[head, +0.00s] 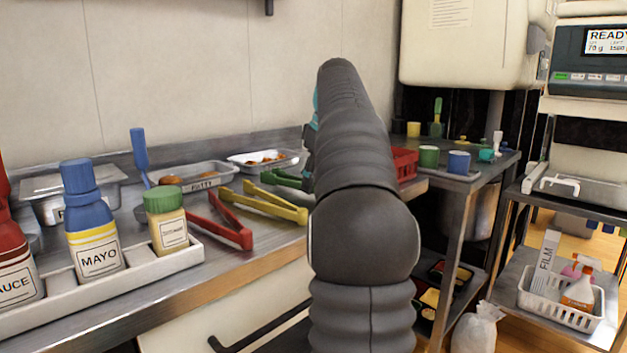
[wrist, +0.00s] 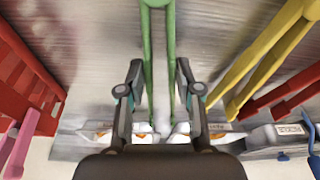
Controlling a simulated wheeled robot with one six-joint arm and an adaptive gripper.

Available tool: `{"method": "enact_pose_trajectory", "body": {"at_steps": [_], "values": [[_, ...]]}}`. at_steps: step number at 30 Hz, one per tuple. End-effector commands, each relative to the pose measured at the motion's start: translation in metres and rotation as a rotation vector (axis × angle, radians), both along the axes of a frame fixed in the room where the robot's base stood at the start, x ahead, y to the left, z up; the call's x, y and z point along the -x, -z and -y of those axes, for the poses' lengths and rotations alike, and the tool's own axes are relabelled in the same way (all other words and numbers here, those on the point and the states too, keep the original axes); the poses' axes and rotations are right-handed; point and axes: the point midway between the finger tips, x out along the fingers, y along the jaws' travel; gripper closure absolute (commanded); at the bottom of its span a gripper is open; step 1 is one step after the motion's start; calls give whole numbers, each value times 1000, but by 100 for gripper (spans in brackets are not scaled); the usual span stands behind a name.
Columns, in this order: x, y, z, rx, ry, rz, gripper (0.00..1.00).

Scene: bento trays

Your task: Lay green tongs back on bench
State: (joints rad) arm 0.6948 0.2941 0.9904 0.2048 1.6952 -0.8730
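The green tongs (wrist: 148,55) run down the middle of the wrist view, hinge end at the top, their two arms slightly spread. My gripper (wrist: 159,65) has one finger on each side of them. The fingers look open, with narrow gaps to the tongs' arms; contact is hard to judge. In the head view the green tongs (head: 284,178) show partly, just left of my arm, at the steel bench (head: 218,262); whether they rest on it or hang just above is unclear. My arm hides the gripper there.
Yellow tongs (head: 264,204) and red tongs (head: 220,221) lie left on the bench. Food trays (head: 262,160) stand behind. A white holder (head: 115,280) with sauce bottles is at the front left. A red basket (head: 405,164) is right of my arm.

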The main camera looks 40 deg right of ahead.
Motion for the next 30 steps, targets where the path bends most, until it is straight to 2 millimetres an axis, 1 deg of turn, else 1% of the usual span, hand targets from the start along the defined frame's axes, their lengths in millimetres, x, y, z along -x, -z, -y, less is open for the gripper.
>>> {"method": "enact_pose_trajectory", "body": {"at_steps": [15,23,24,26,30], "values": [[3,8,1,0,0,0,70],[3,8,1,0,0,0,70],[3,8,1,0,0,0,58],[3,8,1,0,0,0,43],[3,8,1,0,0,0,43]]}}
